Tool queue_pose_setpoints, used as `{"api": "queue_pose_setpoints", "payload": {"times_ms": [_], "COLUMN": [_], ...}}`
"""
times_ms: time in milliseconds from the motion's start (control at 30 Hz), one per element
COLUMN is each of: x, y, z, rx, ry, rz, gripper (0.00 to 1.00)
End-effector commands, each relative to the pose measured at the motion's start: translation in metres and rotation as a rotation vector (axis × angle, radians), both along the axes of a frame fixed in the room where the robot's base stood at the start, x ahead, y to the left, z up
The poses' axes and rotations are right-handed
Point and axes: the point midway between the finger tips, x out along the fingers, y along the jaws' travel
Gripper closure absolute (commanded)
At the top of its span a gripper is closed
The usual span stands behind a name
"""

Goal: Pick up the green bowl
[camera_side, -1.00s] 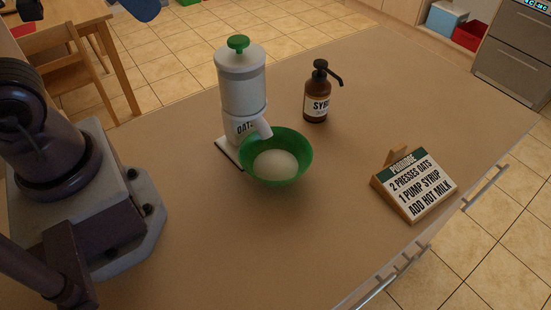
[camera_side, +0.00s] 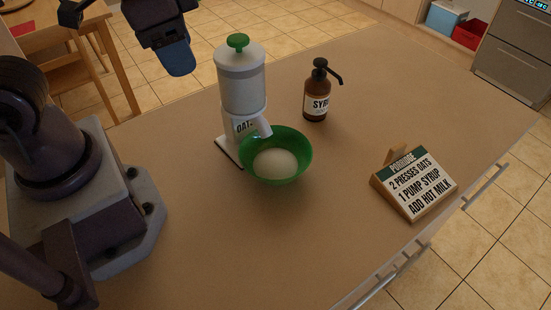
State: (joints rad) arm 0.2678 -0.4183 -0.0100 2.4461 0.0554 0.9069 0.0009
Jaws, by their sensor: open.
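The green bowl (camera_side: 299,160) stands upright on the brown counter, close against the front of the oats dispenser, and holds a smooth pale mound (camera_side: 274,164). The white oats dispenser (camera_side: 240,90) has a green knob on top, and its spout reaches over the bowl's back left rim. My gripper (camera_side: 172,45), dark with a blue end, is at the upper left, held high and well apart from the bowl. It is open, with nothing seen in it. Its upper part is cut off by the picture's top edge.
A brown syrup pump bottle (camera_side: 317,97) stands behind and right of the bowl. A porridge recipe sign (camera_side: 415,185) stands at the right near the counter's edge. The counter (camera_side: 250,240) in front of the bowl is clear. A wooden chair (camera_side: 70,75) is beyond the counter.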

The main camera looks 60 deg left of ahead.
Motion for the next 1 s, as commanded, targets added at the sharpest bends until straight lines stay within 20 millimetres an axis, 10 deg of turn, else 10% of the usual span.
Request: {"api": "queue_pose_setpoints", "payload": {"times_ms": [800,1000], "x": [0.033,0.063], "y": [-0.144,-0.175], "z": [-0.211,-0.217], "rx": [1.286,1.570], "ry": [0.630,0.644], "rz": [-1.696,-1.920], "gripper": [0.52,0.52]}}
